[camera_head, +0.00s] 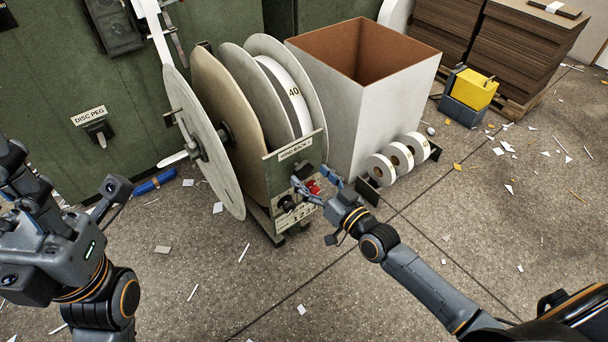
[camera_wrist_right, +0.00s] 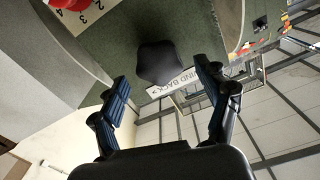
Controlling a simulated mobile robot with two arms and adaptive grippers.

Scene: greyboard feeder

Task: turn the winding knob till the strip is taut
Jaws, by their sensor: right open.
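The black winding knob (camera_wrist_right: 158,62) stands out from the green panel beside the "WIND BACK" label (camera_wrist_right: 172,84) in the right wrist view. My right gripper (camera_wrist_right: 163,78) is open, its two fingers apart on either side of the knob in that view; I cannot tell whether they touch it. In the head view the right gripper (camera_head: 316,180) is at the feeder's front panel (camera_head: 280,170) and partly hides its controls. A white strip (camera_head: 160,38) runs up at the upper left. My left gripper (camera_head: 14,160) is at the left edge, its fingers unclear.
A red control (camera_wrist_right: 70,4) with a number scale is close to the knob. Large reels (camera_head: 205,140) stand behind the panel. An open box (camera_head: 345,100) and small white rolls (camera_head: 392,163) are to the right. Paper scraps litter the floor; the front floor is mostly free.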

